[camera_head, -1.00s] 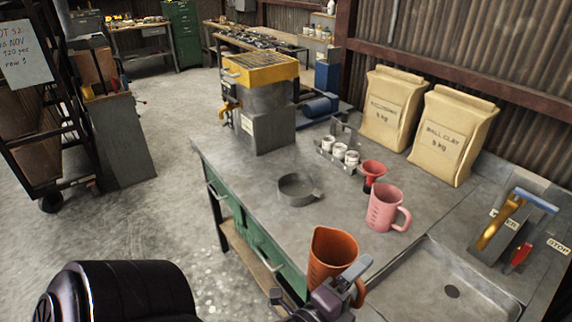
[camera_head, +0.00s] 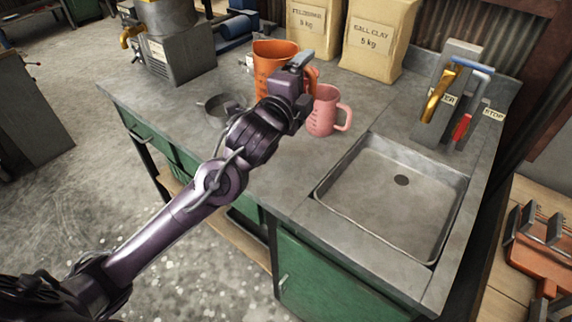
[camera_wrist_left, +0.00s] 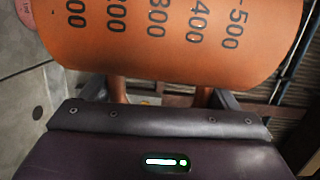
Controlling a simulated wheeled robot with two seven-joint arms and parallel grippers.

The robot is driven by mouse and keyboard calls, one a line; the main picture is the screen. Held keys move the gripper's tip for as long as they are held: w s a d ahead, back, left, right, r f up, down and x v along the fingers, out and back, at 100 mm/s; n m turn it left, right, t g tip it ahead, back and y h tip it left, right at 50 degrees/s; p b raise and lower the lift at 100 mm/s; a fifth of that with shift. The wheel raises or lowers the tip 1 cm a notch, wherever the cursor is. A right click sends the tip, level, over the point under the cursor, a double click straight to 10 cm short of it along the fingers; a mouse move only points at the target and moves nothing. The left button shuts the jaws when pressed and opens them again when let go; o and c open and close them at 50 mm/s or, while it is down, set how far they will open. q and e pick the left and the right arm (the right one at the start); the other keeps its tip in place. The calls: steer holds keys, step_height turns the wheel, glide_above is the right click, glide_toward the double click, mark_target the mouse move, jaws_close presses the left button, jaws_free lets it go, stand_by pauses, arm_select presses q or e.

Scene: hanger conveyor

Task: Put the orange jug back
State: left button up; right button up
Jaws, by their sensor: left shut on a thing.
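The orange jug (camera_head: 268,62) is in my left gripper (camera_head: 303,66), which is shut on its handle. In the head view the jug is upright and appears over the far part of the bench, left of the pink jug (camera_head: 322,112). I cannot tell whether its base is clear of the bench, as my arm hides part of it. In the left wrist view the jug's marked side (camera_wrist_left: 165,40) fills the top, with scale numbers up to 500. My right gripper is not in view.
A grey pan (camera_head: 218,106) lies on the bench left of my wrist. The sink (camera_head: 345,205) is at the right, with yellow and red levers (camera_head: 462,125) behind it. The bench's left front is clear.

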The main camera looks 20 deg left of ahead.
arm_select(q)
step_height(320, 180, down, 19)
steer(key=shift+r+p, duration=0.15)
steer(key=shift+p, duration=0.15)
steer(key=shift+f, duration=0.3)
steer(key=o, duration=1.1)
